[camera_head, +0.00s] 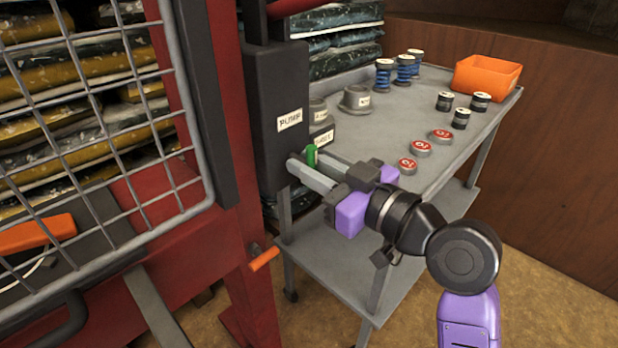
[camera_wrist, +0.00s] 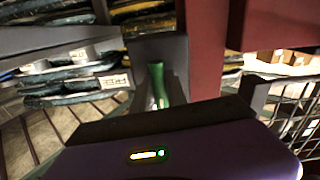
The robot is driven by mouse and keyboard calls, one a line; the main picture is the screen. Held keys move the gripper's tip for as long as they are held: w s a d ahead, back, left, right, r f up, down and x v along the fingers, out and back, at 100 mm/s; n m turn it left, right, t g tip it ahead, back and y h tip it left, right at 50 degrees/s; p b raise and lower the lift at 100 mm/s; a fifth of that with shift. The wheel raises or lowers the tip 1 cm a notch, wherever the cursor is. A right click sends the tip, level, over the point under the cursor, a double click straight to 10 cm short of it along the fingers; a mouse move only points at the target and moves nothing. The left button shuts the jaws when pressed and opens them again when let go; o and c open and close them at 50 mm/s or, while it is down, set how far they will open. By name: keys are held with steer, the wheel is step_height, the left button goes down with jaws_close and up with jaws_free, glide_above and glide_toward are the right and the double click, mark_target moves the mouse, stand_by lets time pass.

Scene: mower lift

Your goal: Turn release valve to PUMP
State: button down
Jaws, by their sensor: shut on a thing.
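The release valve's green handle (camera_head: 311,156) shows between my gripper's fingers, in front of the lower part of a dark grey block (camera_head: 279,95) on the red lift frame. The block carries a white PUMP label (camera_head: 290,119). In the wrist view the green handle (camera_wrist: 158,84) stands upright in the picture. My gripper (camera_head: 312,168) reaches in from the right and is shut on the handle. The fingers hide part of the handle, so its exact setting cannot be told.
A grey cart (camera_head: 462,152) stands to the right, with blue springs (camera_head: 405,70), black cans (camera_head: 445,101), red-topped discs (camera_head: 420,148) and an orange bin (camera_head: 487,75). A wire mesh guard (camera_head: 95,120) is at left. A small orange-handled lever (camera_head: 264,259) sticks out below.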

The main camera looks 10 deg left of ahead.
steer(key=shift+r+n+b, duration=0.1)
steer(key=shift+n+b, duration=0.35)
steer(key=shift+n, duration=0.15)
steer(key=c, duration=1.4)
jaws_free()
steer(key=shift+c, duration=0.2)
steer(key=v, duration=0.7)
steer(key=shift+s+d+p, duration=0.25)
steer(key=shift+d+p, duration=0.1)
steer(key=shift+p, duration=0.1)
